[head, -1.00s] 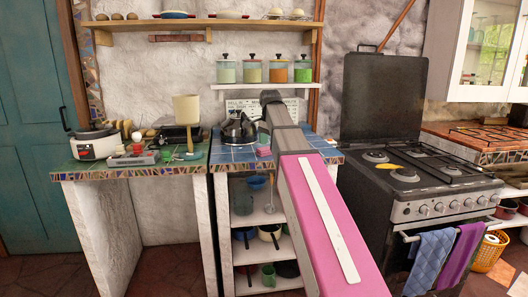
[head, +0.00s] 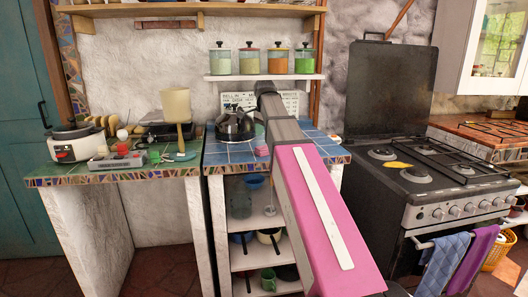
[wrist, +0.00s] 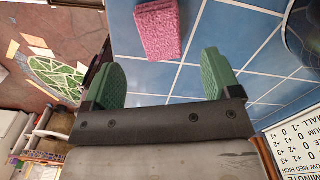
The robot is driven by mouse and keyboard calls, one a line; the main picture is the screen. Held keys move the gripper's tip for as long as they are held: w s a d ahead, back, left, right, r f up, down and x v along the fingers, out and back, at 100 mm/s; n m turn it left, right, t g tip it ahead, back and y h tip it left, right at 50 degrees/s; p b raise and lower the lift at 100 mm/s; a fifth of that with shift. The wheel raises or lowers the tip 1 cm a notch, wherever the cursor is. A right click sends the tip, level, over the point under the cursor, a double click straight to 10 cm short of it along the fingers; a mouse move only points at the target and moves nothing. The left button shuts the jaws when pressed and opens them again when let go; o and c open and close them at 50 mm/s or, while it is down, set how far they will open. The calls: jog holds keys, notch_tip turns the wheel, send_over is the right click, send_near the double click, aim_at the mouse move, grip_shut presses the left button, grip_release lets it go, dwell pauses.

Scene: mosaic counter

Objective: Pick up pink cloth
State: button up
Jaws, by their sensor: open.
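The pink cloth (head: 262,151) is a small folded piece lying on the blue tiled counter (head: 212,157), left of my arm in the head view. In the wrist view the pink cloth (wrist: 159,29) lies on the blue tiles beyond my fingertips, between their two lines. My gripper (wrist: 163,80) has its two green-padded fingers wide apart with nothing between them. It does not touch the cloth. In the head view the gripper is hidden behind my own arm.
A dark kettle (head: 235,123) stands on the blue counter left of the cloth. A shelf with several jars (head: 279,62) hangs above. A black stove (head: 413,170) stands to the right. A lamp-like cream stand (head: 177,108) and a cooker (head: 73,143) are on the green counter.

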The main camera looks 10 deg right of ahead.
aim_at(264, 147)
jog(key=shift+f, duration=3.45)
jog(key=shift+c, duration=0.3)
jog(key=c, duration=0.9)
